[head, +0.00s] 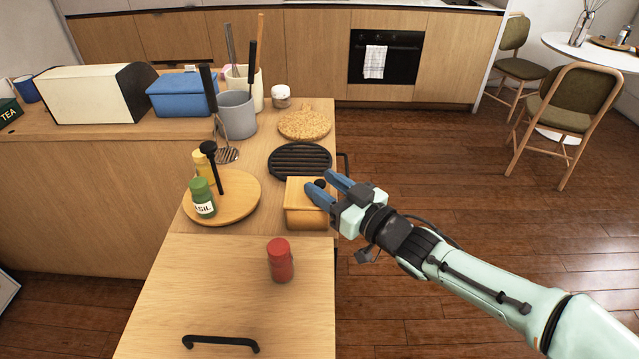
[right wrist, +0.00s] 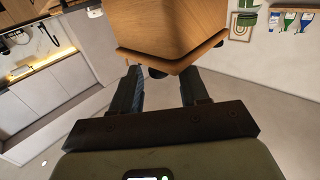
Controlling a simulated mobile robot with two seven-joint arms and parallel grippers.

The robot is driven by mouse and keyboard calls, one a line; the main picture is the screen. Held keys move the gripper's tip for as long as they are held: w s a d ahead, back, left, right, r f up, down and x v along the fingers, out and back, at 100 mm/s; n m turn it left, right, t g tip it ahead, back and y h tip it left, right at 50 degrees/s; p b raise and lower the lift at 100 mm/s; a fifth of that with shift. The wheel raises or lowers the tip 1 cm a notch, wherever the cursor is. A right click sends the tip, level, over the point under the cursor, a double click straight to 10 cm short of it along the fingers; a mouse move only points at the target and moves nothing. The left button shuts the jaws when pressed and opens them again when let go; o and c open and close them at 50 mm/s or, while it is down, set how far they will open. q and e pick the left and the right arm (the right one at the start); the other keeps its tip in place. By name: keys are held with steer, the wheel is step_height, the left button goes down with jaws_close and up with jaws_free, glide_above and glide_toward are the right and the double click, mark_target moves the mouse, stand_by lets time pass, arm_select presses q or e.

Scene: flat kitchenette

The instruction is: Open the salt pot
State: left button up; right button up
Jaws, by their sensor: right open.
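The salt pot appears to be the small wooden box (head: 306,219) with a wooden lid and a dark round knob (head: 320,183), near the right edge of the counter. The lid sits on the box. My right gripper (head: 321,184) is open, its two blue fingers on either side of the knob. Contact cannot be made out. In the right wrist view the wooden box (right wrist: 165,25) fills the top, and the dark knob shows partly below its edge, between the spread fingers (right wrist: 160,85). My left gripper is not in view.
A black trivet (head: 300,160) and a cork board (head: 304,124) lie behind the box. A round wooden tray (head: 240,205) with a green basil jar (head: 203,197) is to its left. A red shaker (head: 280,260) stands in front. Open floor lies right.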

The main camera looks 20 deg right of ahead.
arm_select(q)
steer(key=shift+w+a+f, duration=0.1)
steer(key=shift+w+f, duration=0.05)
arm_select(e)
steer(key=shift+x, duration=0.95)
steer(key=shift+c, duration=0.2)
